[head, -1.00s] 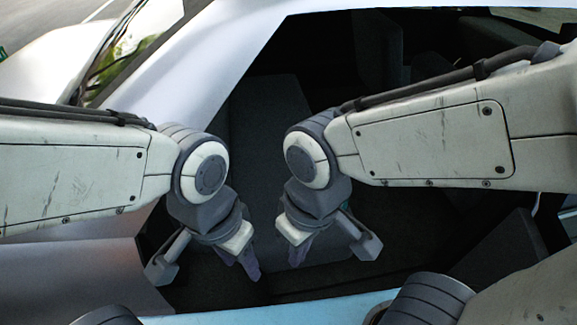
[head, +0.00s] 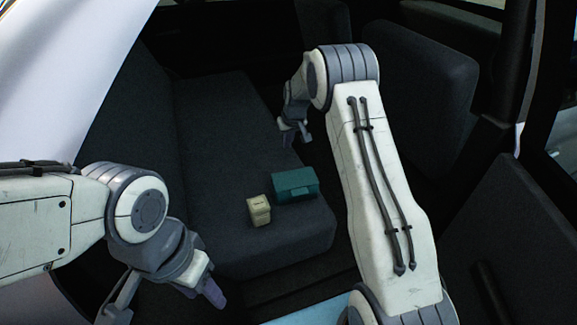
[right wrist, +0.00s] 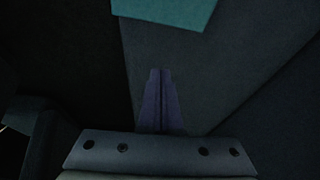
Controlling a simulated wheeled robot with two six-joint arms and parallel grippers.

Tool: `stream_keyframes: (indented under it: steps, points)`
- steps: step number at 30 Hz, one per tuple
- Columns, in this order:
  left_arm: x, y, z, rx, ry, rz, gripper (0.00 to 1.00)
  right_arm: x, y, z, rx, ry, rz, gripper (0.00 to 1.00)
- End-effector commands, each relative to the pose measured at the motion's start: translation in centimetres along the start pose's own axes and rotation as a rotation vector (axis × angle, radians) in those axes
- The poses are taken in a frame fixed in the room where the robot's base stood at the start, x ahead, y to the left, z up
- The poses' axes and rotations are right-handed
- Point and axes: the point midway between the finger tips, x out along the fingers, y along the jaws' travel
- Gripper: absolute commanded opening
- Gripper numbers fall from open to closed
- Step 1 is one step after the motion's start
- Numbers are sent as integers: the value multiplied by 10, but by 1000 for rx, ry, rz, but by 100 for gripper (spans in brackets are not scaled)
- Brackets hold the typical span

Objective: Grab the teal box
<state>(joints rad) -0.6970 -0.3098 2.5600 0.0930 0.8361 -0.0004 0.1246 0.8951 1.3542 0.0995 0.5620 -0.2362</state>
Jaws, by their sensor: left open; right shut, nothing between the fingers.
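The teal box (head: 295,185) lies on the dark car seat, near the seat's right front corner, in the head view. Part of it also shows at the top edge of the right wrist view (right wrist: 165,10). My right gripper (head: 294,142) is beyond the box and apart from it. In the right wrist view its fingers (right wrist: 160,72) are shut together with nothing between them. My left gripper (head: 165,308) is open and empty at the lower left, outside the seat area and away from the box.
A small cream container (head: 258,210) stands on the seat just left of the teal box. The dark seat (head: 215,150) has a backrest at its left. A front seat (head: 415,85) rises at the right. The seat cushion behind the cream container is clear.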

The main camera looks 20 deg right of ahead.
Motion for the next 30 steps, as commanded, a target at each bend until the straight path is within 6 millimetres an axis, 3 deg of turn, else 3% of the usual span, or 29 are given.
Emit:
stream_keyframes:
  steps: [5, 18, 30]
  points:
    - [2, 0, 0, 0, 0, 0, 50, 22, 2, 1, 3, -1, 1, 0]
    - [10, -1, 0, 0, 0, 0, 50, 103, 1, 1, 1, -1, 1, 0]
    - [5, 0, 0, 0, 0, 0, 50, 88, 2, 32, 3, 0, 1, 0]
